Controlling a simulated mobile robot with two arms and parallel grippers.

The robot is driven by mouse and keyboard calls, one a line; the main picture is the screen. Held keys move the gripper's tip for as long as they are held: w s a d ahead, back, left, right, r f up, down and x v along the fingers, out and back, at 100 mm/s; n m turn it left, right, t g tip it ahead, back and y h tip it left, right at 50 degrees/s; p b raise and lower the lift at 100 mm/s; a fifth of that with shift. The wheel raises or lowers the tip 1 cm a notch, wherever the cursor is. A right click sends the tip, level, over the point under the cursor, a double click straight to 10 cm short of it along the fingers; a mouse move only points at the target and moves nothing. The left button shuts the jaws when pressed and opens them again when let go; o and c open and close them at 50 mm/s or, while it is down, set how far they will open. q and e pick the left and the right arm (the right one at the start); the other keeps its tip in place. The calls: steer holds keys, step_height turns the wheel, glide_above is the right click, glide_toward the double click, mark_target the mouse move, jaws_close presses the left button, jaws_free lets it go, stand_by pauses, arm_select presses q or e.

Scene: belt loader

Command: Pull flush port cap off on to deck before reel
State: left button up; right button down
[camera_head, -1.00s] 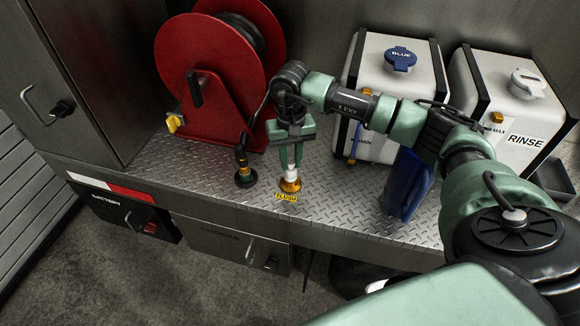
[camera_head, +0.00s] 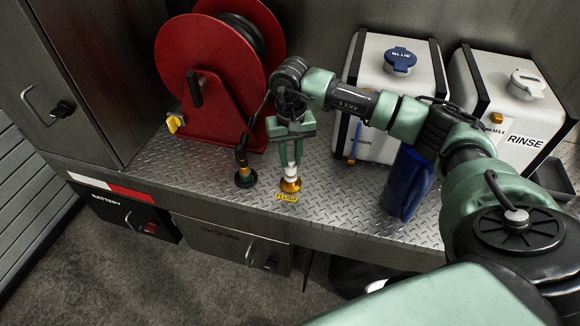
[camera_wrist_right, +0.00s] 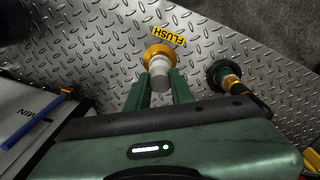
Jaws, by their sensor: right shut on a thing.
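The flush port (camera_head: 290,185) is a brass fitting on the diamond-plate deck (camera_head: 330,210), with a yellow FLUSH label (camera_head: 286,197) in front of it. My right gripper (camera_head: 291,165) points down over the port and is shut on the cap. In the right wrist view the cap (camera_wrist_right: 160,68) is between the green fingers, with the brass port (camera_wrist_right: 157,54) just beyond it. The red reel (camera_head: 213,80) stands behind and to the left. My left gripper is not in view.
A black hose fitting with a brass band (camera_head: 243,172) stands on the deck left of the port. A blue item (camera_head: 408,182) and two white tanks, BLUE (camera_head: 385,80) and RINSE (camera_head: 505,110), stand to the right. Bare deck lies before the reel.

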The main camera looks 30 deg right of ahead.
mark_target(290, 159)
steer(key=shift+r, duration=0.1)
stand_by(0.5)
steer(key=shift+r+p, duration=0.8)
steer(key=shift+r, duration=0.65)
